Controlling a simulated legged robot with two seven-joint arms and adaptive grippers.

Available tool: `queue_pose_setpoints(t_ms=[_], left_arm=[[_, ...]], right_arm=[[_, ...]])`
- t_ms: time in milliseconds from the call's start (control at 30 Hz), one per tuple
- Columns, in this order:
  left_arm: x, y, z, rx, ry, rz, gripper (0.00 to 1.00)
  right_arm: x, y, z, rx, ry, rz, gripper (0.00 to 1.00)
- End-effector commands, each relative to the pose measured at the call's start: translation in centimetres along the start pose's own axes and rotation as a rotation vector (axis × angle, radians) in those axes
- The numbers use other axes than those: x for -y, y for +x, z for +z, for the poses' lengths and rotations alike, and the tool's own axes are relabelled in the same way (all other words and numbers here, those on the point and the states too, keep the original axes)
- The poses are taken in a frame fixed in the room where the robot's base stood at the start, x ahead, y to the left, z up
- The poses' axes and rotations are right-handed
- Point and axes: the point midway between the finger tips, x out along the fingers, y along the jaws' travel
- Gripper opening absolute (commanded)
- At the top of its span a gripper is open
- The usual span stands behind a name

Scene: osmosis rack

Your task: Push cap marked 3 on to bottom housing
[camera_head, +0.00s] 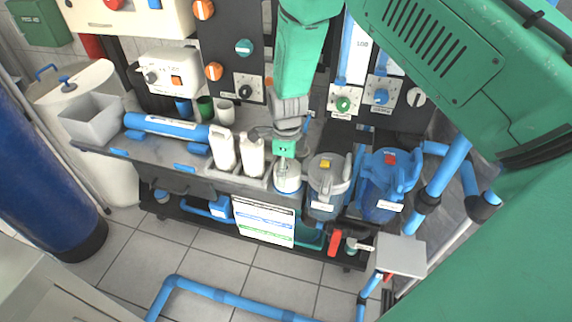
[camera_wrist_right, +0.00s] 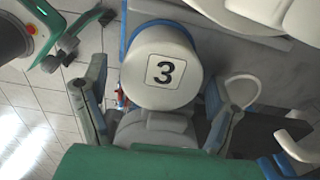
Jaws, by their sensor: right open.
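The white round cap marked 3 (camera_wrist_right: 165,70) fills the middle of the right wrist view, with a blue rim showing along its far left edge. In the head view the cap (camera_head: 287,184) is in the row at the front of the bench, under my right gripper (camera_head: 286,158). In the right wrist view the right gripper (camera_wrist_right: 157,88) is open, with one finger to each side of the cap. I cannot tell whether the fingers touch it. The bottom housing below is mostly hidden, so how the cap sits on it is unclear. My left gripper is not in view.
A grey-lidded canister (camera_head: 322,200) and a blue one (camera_head: 376,204) stand close to the right of the cap. White bottles (camera_head: 223,150) stand to its left. A label sheet (camera_head: 264,220) hangs in front. The tiled floor (camera_head: 190,255) ahead is mostly clear.

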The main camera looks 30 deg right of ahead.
Motion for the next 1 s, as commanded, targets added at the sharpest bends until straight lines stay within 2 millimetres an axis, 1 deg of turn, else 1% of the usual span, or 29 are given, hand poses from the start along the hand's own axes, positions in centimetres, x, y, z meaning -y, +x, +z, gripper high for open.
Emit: queue_pose_setpoints(t_ms=[200,233,267,300,333,367,567,667,1000], left_arm=[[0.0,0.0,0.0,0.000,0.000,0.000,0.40],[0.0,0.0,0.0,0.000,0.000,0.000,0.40],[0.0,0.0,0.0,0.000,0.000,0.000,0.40],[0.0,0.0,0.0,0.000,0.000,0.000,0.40],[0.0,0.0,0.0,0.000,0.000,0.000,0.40],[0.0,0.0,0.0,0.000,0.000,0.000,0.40],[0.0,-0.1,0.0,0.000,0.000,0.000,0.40],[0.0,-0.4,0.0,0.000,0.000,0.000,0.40],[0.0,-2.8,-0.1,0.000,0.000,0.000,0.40]], right_arm=[[0.1,0.0,0.0,0.001,0.001,0.000,0.81],[0.1,0.0,0.0,0.001,0.001,0.000,0.74],[0.1,0.0,0.0,0.001,0.001,0.000,0.63],[0.0,0.0,0.0,0.001,0.000,0.000,0.49],[0.0,0.0,0.0,0.000,0.000,0.000,0.39],[0.0,0.0,0.0,0.000,0.000,0.000,0.36],[0.0,-0.1,0.0,0.000,0.000,0.000,0.35],[0.0,-0.5,0.0,0.000,0.000,0.000,0.35],[0.1,-3.3,0.1,0.001,0.001,-0.002,0.35]])
